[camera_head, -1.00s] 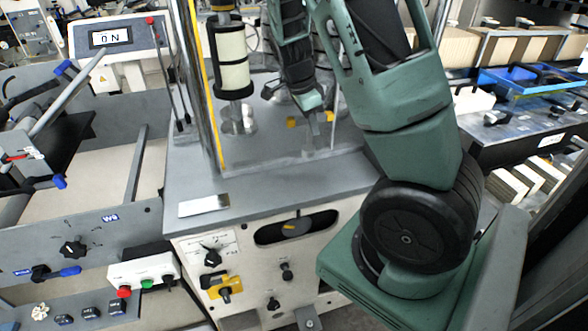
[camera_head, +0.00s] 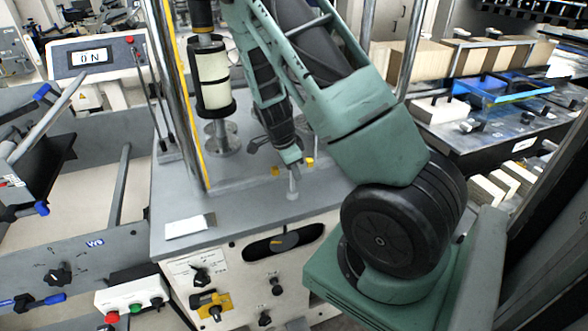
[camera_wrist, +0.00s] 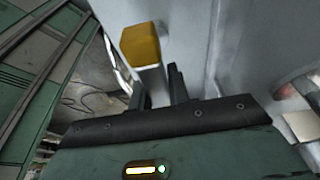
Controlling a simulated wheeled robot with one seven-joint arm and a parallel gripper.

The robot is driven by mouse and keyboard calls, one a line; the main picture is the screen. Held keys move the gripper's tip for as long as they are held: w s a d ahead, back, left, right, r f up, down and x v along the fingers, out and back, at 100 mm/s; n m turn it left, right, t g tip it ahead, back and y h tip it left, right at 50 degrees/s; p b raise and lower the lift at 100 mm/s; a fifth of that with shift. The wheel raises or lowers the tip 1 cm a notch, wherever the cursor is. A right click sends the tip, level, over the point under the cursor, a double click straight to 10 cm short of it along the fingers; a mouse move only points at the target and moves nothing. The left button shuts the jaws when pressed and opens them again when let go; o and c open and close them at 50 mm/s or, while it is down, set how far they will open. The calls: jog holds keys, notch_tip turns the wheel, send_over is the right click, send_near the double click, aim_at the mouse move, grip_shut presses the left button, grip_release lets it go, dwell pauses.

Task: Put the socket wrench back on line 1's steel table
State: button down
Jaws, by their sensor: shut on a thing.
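My gripper (camera_head: 290,163) is over the grey top of the machine in front of me, near its front edge. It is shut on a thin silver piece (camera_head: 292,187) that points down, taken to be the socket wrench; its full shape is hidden. In the wrist view my two dark fingers (camera_wrist: 160,90) stand close together, with a yellow block (camera_wrist: 141,45) just beyond them. A steel-topped table (camera_head: 480,137) stands at the right, with dark-handled tools and a blue tray on it. I cannot tell whether it is line 1's.
The machine's grey top (camera_head: 240,205) is bare near its front edge, except for a pale plate (camera_head: 190,226). A white roll (camera_head: 212,80) on a spindle and a shiny post (camera_head: 178,95) stand left of my arm. The blue tray (camera_head: 500,90) and cardboard boxes (camera_head: 420,60) are at the right.

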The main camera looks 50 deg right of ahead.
jog(key=shift+f, duration=0.15)
jog(key=c, duration=1.3)
grip_release()
